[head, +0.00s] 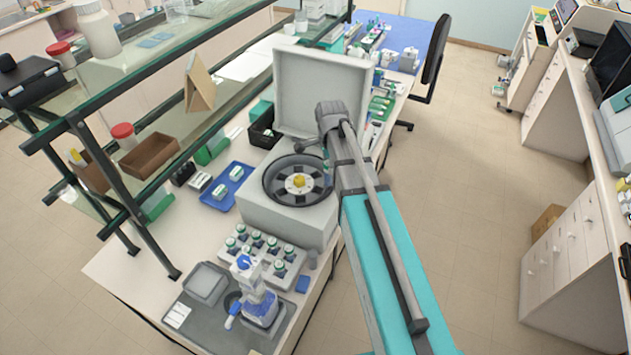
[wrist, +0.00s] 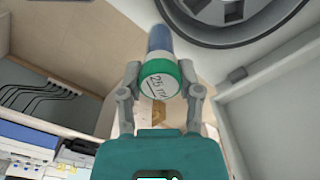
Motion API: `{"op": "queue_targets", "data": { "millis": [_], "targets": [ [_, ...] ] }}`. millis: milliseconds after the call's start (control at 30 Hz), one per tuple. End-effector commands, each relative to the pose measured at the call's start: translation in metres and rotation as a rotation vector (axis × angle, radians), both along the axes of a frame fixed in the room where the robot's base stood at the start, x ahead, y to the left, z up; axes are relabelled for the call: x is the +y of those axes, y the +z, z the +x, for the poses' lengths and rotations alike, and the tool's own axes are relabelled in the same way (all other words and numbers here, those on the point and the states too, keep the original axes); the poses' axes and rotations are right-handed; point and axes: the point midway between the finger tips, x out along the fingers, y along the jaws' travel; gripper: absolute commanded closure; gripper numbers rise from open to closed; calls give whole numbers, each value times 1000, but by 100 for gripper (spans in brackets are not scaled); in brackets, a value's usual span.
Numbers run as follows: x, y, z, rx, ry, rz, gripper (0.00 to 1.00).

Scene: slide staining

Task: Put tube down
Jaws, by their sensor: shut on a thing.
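In the head view my arm reaches over the right side of the open centrifuge (head: 262,212); the tube and fingertips cannot be made out there. The grey rack (head: 258,262) in front of the centrifuge holds several green-capped tubes.
The centrifuge lid (head: 320,92) stands raised behind the round rotor (head: 298,181). A blue tray (head: 213,200) lies left of it. A small blue-and-white device (head: 258,303) stands on a grey mat before the rack. Glass shelving (head: 150,100) rises at the left.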

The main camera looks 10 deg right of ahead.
Motion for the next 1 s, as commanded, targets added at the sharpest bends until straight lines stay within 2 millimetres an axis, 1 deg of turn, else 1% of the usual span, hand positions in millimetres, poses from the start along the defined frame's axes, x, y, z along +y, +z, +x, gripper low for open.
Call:
{"op": "queue_targets", "data": {
  "millis": [433,567,667,767,1000],
  "targets": [
    [0,0,1,0,0,0,93],
    [1,-4,7,0,1,0,93],
    [2,-9,17,0,1,0,93],
    [3,-16,32,0,1,0,93],
    [7,-35,74,0,2,0,93]
  ]
}}
